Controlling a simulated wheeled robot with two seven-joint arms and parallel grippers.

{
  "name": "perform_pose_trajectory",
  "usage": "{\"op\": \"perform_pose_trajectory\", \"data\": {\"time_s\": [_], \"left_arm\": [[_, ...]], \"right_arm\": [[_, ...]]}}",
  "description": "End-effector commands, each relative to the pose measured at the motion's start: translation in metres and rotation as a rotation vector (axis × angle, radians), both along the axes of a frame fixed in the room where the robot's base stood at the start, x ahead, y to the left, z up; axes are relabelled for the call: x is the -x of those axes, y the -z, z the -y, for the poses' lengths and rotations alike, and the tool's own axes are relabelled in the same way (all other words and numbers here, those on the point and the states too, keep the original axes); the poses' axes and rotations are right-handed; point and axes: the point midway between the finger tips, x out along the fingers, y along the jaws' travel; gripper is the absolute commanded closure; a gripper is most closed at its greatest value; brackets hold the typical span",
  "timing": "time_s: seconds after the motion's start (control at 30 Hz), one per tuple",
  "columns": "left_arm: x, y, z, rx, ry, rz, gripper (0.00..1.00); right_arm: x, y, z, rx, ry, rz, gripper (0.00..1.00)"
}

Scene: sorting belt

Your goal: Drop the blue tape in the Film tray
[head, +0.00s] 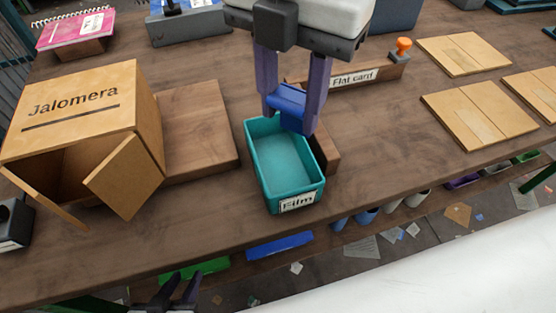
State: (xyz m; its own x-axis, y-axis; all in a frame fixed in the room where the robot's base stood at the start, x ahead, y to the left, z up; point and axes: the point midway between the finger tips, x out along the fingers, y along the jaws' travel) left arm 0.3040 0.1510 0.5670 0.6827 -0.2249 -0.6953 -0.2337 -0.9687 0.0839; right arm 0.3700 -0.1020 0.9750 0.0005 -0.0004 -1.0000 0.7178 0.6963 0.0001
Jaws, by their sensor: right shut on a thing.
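The blue tape (289,102) is between the purple fingers of my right gripper (292,115), which is shut on it. It is held above the back end of the teal Film tray (272,197), which has a "Film" label on its front. The tray's visible inside is empty, though the tape and fingers hide part of its back right corner. My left gripper (183,285) is low at the bottom edge, in front of the table; its two dark fingertips stand apart with nothing visible between them.
An open cardboard box (75,108) marked "Jalomera" and a wooden block (200,130) stand left of the tray. A "Flat card" holder (372,74) with an orange-topped stamp (403,47) is behind right. Flat cartons (478,113) lie right. Bare table lies between.

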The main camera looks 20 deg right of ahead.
Motion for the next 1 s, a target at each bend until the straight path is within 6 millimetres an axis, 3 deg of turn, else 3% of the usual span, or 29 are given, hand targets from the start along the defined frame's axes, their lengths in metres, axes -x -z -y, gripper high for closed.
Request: {"op": "perform_pose_trajectory", "data": {"time_s": [0.3,0.67,0.7,0.8,1.0], "left_arm": [[-0.003,0.015,0.001,0.01,-0.001,0.01,0.69],[-0.001,0.017,-0.001,0.005,0.002,0.004,0.69],[-0.001,0.018,-0.001,0.004,0.002,0.003,0.69],[0.0,0.018,-0.001,0.004,0.002,0.003,0.69],[-0.001,0.017,-0.001,0.005,0.002,0.005,0.69]], "right_arm": [[0.0,0.04,0.0,0.001,-0.002,-0.001,0.9],[0.0,0.044,0.0,-0.001,-0.003,-0.001,0.9],[0.0,0.044,0.0,-0.001,-0.003,-0.001,0.57],[0.0,0.044,0.0,-0.001,-0.003,-0.001,0.42],[0.0,0.044,0.0,-0.001,-0.003,-0.001,0.42]]}}
